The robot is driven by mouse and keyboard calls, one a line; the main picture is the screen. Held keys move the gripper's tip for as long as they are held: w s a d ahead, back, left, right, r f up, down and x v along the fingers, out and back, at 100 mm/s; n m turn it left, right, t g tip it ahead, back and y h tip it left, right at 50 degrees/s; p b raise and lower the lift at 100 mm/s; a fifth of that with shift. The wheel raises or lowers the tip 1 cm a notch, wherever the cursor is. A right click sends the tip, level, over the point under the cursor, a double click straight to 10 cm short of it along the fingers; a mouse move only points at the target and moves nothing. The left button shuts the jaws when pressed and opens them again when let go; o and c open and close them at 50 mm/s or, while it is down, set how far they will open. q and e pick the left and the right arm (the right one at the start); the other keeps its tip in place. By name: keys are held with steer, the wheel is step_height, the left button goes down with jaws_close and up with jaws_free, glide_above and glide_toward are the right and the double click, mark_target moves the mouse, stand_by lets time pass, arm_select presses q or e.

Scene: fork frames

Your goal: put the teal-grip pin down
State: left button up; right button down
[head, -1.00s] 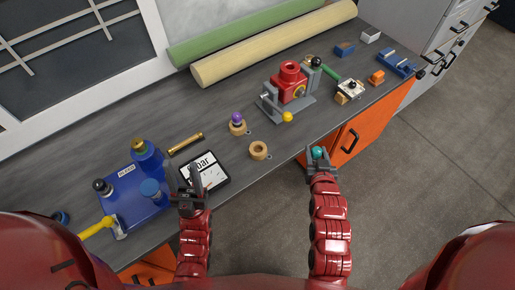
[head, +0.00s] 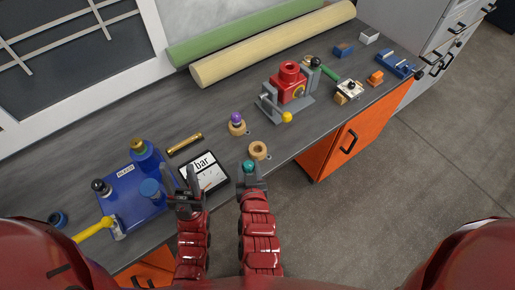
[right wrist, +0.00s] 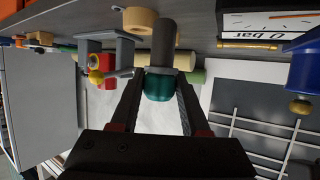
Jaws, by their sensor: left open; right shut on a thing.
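The teal-grip pin (head: 249,165) is in my right gripper (head: 251,178), near the bench's front edge. In the right wrist view the teal grip (right wrist: 159,87) sits between the fingers and its grey shaft (right wrist: 164,42) points away toward the bench top. An empty-looking wooden ring (head: 258,151) stands on the bench just beyond the pin; it also shows in the right wrist view (right wrist: 139,20) beside the shaft. Whether the pin touches the bench I cannot tell. My left gripper (head: 188,180) is open, over the left side of the bar gauge.
A purple-knobbed pin (head: 236,118) stands in another wooden ring. The bar gauge (head: 211,172) lies left of the pin. A red block in a grey fixture (head: 289,90) stands beyond to the right. A blue bleed unit (head: 125,205) and a yellow-handled tool (head: 95,229) are left.

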steer(key=w+d+f, duration=0.1)
steer(key=w, duration=0.3)
steer(key=w+d+f+p, duration=0.1)
steer(key=w, duration=0.3)
steer(key=w+f+p, duration=0.1)
steer(key=w, duration=0.3)
steer(key=shift+d+f, duration=0.4)
steer(key=shift+s+f, duration=0.1)
steer(key=shift+f, duration=0.2)
steer(key=shift+f, duration=0.2)
steer(key=shift+c, duration=1.9)
jaws_free()
